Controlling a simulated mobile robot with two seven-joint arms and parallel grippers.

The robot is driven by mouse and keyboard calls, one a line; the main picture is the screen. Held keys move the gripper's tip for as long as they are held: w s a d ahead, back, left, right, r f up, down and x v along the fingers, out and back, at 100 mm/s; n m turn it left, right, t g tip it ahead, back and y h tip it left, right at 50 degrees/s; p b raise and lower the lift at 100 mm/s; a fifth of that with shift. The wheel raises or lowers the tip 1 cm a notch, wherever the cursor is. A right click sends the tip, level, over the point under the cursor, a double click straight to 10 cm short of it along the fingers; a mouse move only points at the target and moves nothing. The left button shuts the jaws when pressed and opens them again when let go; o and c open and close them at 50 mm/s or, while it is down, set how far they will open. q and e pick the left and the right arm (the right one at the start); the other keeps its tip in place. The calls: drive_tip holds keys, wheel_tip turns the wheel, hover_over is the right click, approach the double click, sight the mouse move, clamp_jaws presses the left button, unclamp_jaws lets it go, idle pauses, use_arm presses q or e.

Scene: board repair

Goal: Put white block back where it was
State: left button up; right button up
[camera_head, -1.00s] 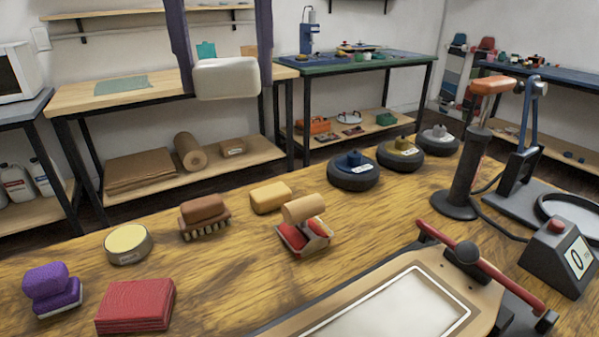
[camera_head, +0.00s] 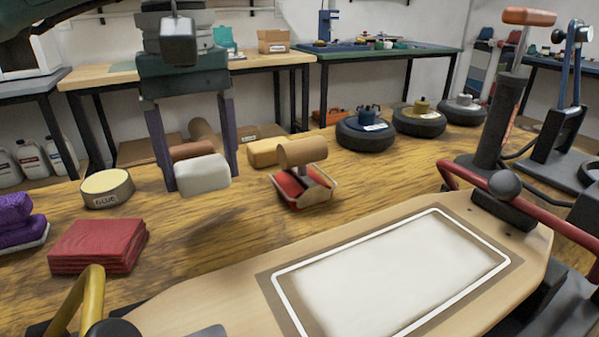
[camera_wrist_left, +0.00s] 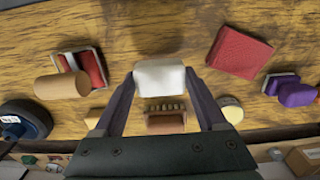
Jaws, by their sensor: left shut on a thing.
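The white block (camera_head: 202,175) is held between the two purple-grey fingers of my left gripper (camera_head: 198,172), which is shut on it. In the head view the block hangs above the wooden workbench, with a shadow on the wood below it and to its front. In the left wrist view the white block (camera_wrist_left: 160,77) sits between the fingertips, and bare bench shows beyond it. A brown brush (camera_head: 193,150) is partly hidden behind the block and gripper; its bristles show in the left wrist view (camera_wrist_left: 165,117). My right gripper is not in view.
A yellow block (camera_head: 270,152) and a red-padded tool with a wooden roll (camera_head: 303,185) lie right. The board (camera_head: 250,310) fills the front. Bare wood lies between cloth and board.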

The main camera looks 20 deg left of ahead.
sight(212, 221)
use_arm(q)
wheel_tip(212, 221, down, 5)
drive_tip(key=shift+f+b, duration=0.15)
drive_tip(key=shift+b, duration=0.35)
drive_tip(key=o, duration=1.1)
